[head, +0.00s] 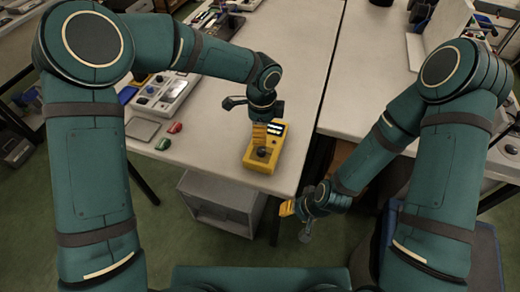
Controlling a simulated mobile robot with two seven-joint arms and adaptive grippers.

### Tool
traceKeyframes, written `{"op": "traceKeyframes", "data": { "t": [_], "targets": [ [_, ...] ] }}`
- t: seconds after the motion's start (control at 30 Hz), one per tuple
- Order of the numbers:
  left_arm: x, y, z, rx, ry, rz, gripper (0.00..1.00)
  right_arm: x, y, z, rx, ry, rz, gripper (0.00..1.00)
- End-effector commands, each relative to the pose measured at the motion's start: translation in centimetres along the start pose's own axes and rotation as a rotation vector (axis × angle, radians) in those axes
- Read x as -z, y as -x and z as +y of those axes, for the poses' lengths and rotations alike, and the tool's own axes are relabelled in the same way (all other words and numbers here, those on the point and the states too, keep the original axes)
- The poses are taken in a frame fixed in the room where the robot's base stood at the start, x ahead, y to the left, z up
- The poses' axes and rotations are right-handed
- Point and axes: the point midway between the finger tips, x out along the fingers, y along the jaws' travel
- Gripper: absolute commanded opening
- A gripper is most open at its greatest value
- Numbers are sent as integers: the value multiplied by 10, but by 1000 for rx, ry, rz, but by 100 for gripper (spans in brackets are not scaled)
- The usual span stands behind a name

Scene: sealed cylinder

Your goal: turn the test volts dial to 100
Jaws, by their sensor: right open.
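The yellow tester (280,153) lies on the white table near its front right corner, with a dark display at its far end. A dark round dial (263,152) sits on its near part; its markings are too small to read. My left gripper (259,137) points down over the tester, its yellow fingers right by the dial. I cannot tell whether they touch the dial, and their opening is hidden. My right gripper (288,209) is open and empty, low in front of the table edge, away from the tester.
A red clip (175,128) and a green-red clip (163,144) lie left of the tester, beside a grey flat plate (142,129). A grey instrument panel (160,95) stands farther back. A second white table (375,65) is at right, largely clear.

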Motion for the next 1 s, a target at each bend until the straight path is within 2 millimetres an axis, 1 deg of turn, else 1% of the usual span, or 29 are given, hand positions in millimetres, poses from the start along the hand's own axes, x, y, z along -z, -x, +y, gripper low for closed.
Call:
{"op": "traceKeyframes", "data": {
  "t": [0.03, 0.2, 0.3, 0.43, 0.63, 0.93, 0.97, 1.0],
  "targets": [
    [0, -14, 1, -5, 0, 0, 59, -1, -3, 1, 0, 1, -2, 47],
    [0, -48, 1, -5, 2, 0, 59, -3, -8, 3, 1, 2, -7, 47],
    [0, -65, 1, -5, 3, 1, 59, -4, -10, 4, 1, 3, -9, 47],
    [0, -83, 1, -4, 3, 1, 59, -6, -13, 5, 1, 4, -12, 47],
    [0, -96, 1, -2, 3, 0, 59, -7, -14, 5, 2, 5, -14, 47],
    [0, -98, 0, -1, 3, 1, 59, -7, -14, 5, 2, 5, -15, 47],
    [0, -98, 0, -1, 3, 1, 58, -7, -14, 5, 2, 5, -15, 47],
    [0, -98, 0, -1, 3, 1, 44, -7, -14, 5, 2, 4, -15, 47]
  ]
}}
